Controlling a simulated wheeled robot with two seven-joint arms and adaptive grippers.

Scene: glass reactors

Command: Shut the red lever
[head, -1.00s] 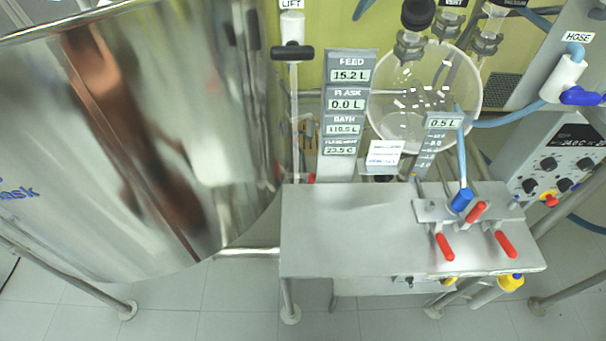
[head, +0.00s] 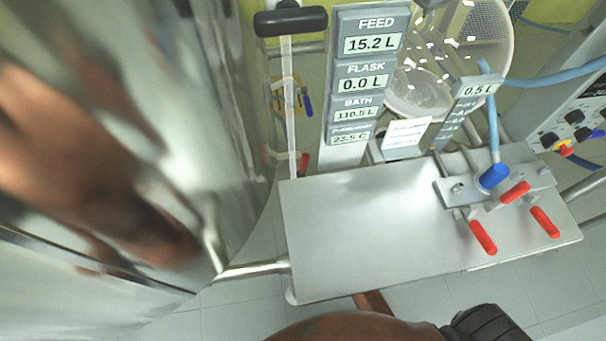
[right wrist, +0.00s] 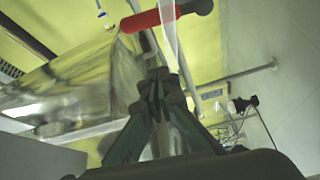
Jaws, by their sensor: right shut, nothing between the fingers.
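Three red levers show on the steel bench in the head view: a front left one (head: 483,238), a front right one (head: 545,222) and one behind them (head: 515,192). A blue handle (head: 494,175) sits beside the rear one. In the right wrist view a red lever (right wrist: 140,21) lies across the top, partly covered by a pale upright strip; I cannot tell which lever it is. My right gripper (right wrist: 160,76) is shut and empty, its tips below that lever in the picture. Whether they touch it is unclear. My left gripper is out of view.
A large shiny steel tank (head: 120,70) fills the left. The bench top (head: 370,230) is bare on its left. Behind it stand a display column (head: 365,62), a glass flask (head: 420,88) and a black T-handle (head: 290,21). A blue hose (head: 560,78) runs right.

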